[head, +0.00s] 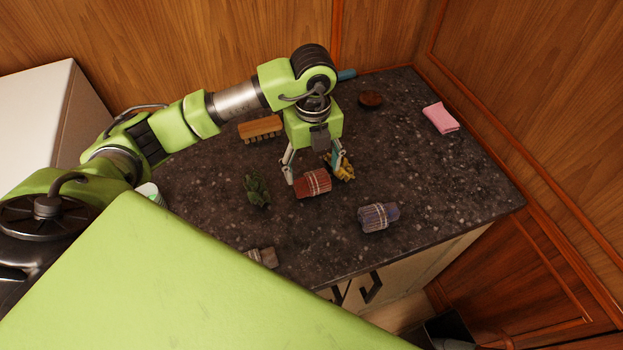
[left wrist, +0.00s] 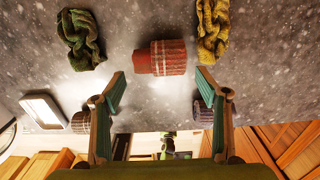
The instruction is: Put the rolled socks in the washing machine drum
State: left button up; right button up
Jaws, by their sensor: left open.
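A red rolled pair of socks (head: 313,183) with pale bands lies on the dark speckled counter (head: 425,180). My left gripper (head: 312,171) is open above it, fingers pointing down. In the left wrist view the red roll (left wrist: 160,57) lies between and just beyond the open fingertips (left wrist: 160,76), apart from both. A purple banded roll (head: 378,217) lies to the right and nearer. A grey-brown roll (head: 263,257) is partly hidden by my green body at the front edge. No washing machine drum can be made out. My right gripper is not in view.
A green knotted bundle (head: 257,191) lies left of the red roll, and a yellow one (head: 345,168) close on its right. Wood walls border the counter.

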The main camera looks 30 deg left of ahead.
aim_at(311, 178)
pick_arm(q)
jog(key=shift+f, duration=0.55)
jog(key=f+p, duration=0.2)
jog(key=f, duration=0.1)
jog(key=f+p, duration=0.1)
jog(key=shift+w+a+f, duration=0.15)
jog(key=shift+a, duration=0.1)
jog(key=shift+f, duration=0.4)
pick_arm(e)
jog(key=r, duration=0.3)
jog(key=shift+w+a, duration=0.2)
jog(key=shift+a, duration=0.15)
pick_arm(q)
jog(key=c, duration=0.8)
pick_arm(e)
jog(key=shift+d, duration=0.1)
